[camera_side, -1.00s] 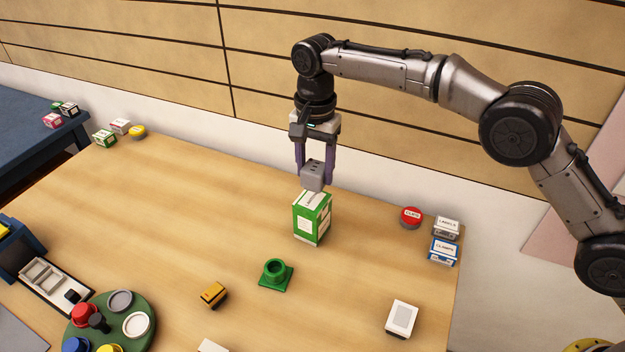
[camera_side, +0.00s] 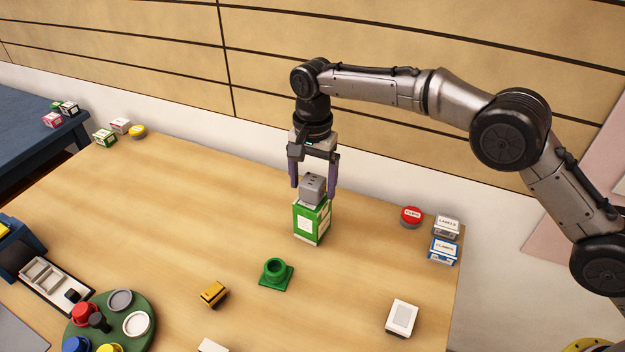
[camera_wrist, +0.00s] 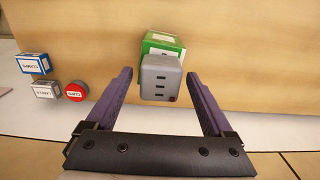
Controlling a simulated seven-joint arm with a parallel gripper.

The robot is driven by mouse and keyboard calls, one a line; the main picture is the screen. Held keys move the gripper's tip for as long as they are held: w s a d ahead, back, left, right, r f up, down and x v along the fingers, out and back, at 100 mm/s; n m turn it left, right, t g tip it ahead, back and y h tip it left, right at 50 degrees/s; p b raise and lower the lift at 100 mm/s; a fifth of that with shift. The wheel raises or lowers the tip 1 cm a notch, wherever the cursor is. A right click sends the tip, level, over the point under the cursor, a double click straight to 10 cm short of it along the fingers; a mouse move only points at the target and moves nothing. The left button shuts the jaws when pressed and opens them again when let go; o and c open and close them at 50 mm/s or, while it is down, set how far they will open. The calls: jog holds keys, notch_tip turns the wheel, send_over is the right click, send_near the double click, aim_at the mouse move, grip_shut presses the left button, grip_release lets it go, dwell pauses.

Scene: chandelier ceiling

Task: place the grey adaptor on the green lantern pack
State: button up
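The green lantern pack (camera_side: 311,223), a green and white box, stands upright on the wooden table in the side view. The grey adaptor (camera_side: 312,188), a small block with dark slots, sits on top of the pack. In the wrist view the adaptor (camera_wrist: 161,79) covers much of the green pack (camera_wrist: 163,43). My gripper (camera_side: 314,190) is open, with its two purple fingers on either side of the adaptor and gaps between. The wrist view shows the open fingers (camera_wrist: 161,82) apart from the adaptor too.
A red tin (camera_side: 411,217) and the labels and clamps boxes (camera_side: 444,251) stand to the right.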

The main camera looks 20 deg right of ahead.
aim_at(312, 180)
notch_tip(312, 180, up, 6)
jog(key=shift+r, duration=0.9)
